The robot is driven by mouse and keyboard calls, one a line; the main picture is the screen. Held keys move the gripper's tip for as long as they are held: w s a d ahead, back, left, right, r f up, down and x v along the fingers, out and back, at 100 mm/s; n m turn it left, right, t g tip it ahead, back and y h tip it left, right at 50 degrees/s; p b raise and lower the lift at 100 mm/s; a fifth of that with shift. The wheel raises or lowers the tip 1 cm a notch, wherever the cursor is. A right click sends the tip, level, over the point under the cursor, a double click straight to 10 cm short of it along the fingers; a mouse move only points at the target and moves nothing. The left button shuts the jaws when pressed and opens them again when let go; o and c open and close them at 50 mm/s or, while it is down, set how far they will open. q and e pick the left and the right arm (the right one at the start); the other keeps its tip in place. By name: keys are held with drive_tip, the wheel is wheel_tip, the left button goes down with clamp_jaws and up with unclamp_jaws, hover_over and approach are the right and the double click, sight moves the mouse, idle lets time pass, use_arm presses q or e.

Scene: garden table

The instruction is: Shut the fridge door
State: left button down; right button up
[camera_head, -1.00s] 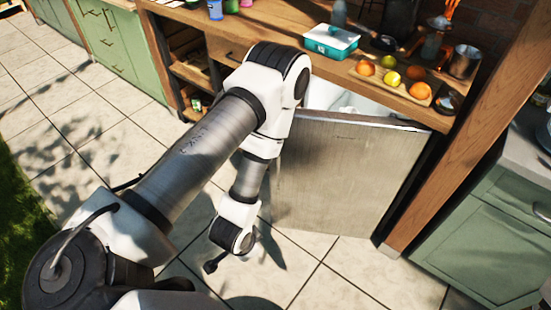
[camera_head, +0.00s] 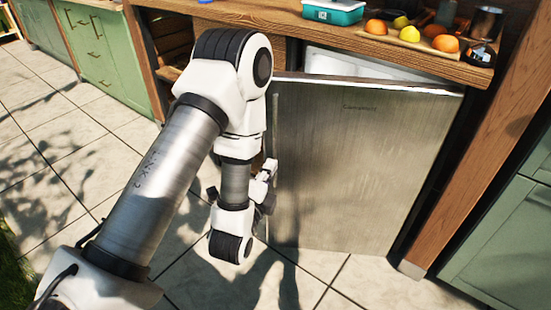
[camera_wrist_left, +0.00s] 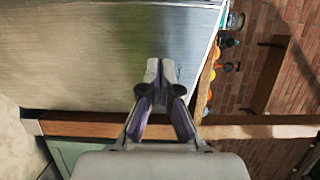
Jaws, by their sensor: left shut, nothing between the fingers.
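The fridge door (camera_head: 350,170) is a brushed steel panel under the counter. It stands ajar, with the white fridge interior (camera_head: 345,63) showing above its top edge. A vertical handle runs along its left edge. My left gripper (camera_head: 266,172) is by the door's left edge, partly hidden by my own arm. In the left wrist view, the shut, empty fingers (camera_wrist_left: 160,70) point at the steel door face (camera_wrist_left: 90,60). Whether they touch it I cannot tell. My right gripper is not in view.
The wooden counter (camera_head: 290,25) above holds a teal box (camera_head: 333,12), oranges and lemons (camera_head: 405,30). A wooden post (camera_head: 470,150) and green cabinet (camera_head: 510,240) stand right of the door. Tiled floor (camera_head: 60,140) is open at left.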

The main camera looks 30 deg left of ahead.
sight(275, 134)
use_arm(q)
drive_tip(key=p+x, duration=0.1)
drive_tip(key=x, duration=0.3)
drive_tip(key=a+p+x, duration=0.1)
drive_tip(key=p+x, duration=0.1)
drive_tip(key=x, duration=0.2)
drive_tip(key=a+p+x, duration=0.1)
drive_tip(key=p+x, duration=0.1)
drive_tip(key=x, duration=0.2)
drive_tip(key=shift+s+a+r, duration=0.15)
drive_tip(key=shift+a+r, duration=0.05)
drive_tip(key=shift+r, duration=0.05)
drive_tip(key=shift+a, duration=0.25)
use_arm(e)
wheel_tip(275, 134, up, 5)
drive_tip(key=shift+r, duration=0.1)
use_arm(q)
drive_tip(key=shift+w, duration=0.25)
